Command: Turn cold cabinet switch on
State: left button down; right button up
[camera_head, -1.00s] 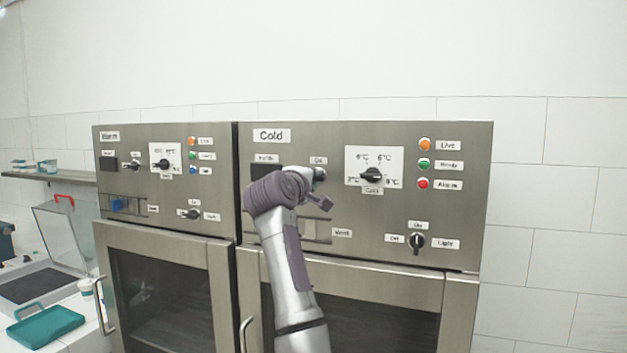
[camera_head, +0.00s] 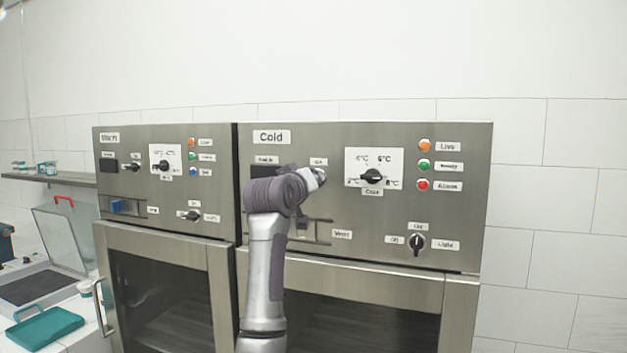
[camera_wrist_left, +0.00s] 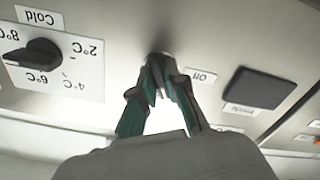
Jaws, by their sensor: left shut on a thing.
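The cold cabinet's steel panel (camera_head: 300,140) carries the "Cold" label. My left gripper (camera_head: 319,178) reaches up to this panel, just below a small label, and the arm hides part of it. In the left wrist view my left gripper's fingertips (camera_wrist_left: 161,82) are close together, shut on the cold cabinet switch (camera_wrist_left: 162,58) beside the "Off" label. The switch is mostly hidden by the fingers, so its exact angle cannot be told. My right gripper is not in view.
A black temperature dial (camera_head: 372,176) sits right of the gripper, with orange, green and red lights (camera_head: 423,165) beyond it. A light switch (camera_head: 417,242) is at lower right. The warm cabinet (camera_head: 170,135) stands at left. A teal tray (camera_head: 45,327) lies at lower left.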

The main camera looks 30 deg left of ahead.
pick_arm(q)
jog(key=m+p, duration=0.1)
jog(key=m, duration=0.4)
jog(key=shift+f+m, duration=0.15)
jog(key=shift+m, duration=0.55)
jog(key=c, duration=1.2)
grip_release()
jog(key=shift+s, duration=0.1)
jog(key=v, duration=1.2)
